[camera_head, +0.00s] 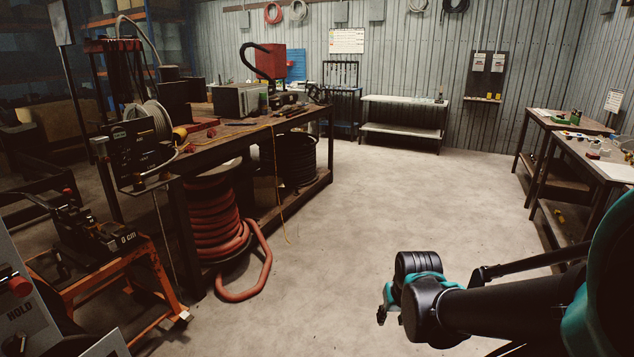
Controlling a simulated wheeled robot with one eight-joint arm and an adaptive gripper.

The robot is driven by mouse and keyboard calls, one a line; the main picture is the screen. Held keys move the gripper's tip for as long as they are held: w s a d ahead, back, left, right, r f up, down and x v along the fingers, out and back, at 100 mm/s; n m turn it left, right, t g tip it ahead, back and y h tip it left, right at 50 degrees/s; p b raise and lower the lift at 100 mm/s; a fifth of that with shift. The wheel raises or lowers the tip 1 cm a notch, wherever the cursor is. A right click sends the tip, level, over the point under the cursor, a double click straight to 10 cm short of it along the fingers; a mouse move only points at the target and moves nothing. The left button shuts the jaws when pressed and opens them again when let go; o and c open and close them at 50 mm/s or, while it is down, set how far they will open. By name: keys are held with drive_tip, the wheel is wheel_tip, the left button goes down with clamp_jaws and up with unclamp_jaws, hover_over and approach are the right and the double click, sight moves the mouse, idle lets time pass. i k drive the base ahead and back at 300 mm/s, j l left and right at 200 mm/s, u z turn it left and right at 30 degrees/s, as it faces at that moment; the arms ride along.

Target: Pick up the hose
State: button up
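A thick red hose (211,215) is wound on a reel under the left workbench. Its loose end (264,262) loops down onto the floor in front of the bench. A black hose coil (299,160) lies on the lower shelf behind it. A black hose (254,46) also arches from a red machine (271,62) on the bench. I cannot tell which hose is meant. My gripper (383,317) is at the lower right, well to the right of the red hose and apart from it. Its fingers are small and mostly hidden by the wrist.
The left workbench (235,131) holds machines and tools. An orange stand (155,262) is at the lower left. Tables (577,124) stand at the right and a low white bench (403,100) at the back. The middle floor (370,205) is clear.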

sight(304, 110)
drive_tip(key=i, duration=2.6)
drive_tip(key=i+l+u, duration=0.15)
drive_tip(key=i, duration=0.4)
drive_tip(key=i+l, duration=0.1)
drive_tip(key=i, duration=0.4)
drive_tip(key=i+l+u, duration=0.15)
drive_tip(key=i, duration=0.35)
drive_tip(key=i+l+u, duration=0.15)
drive_tip(key=i, duration=0.15)
drive_tip(key=i+l+u, duration=0.15)
drive_tip(key=i, duration=0.15)
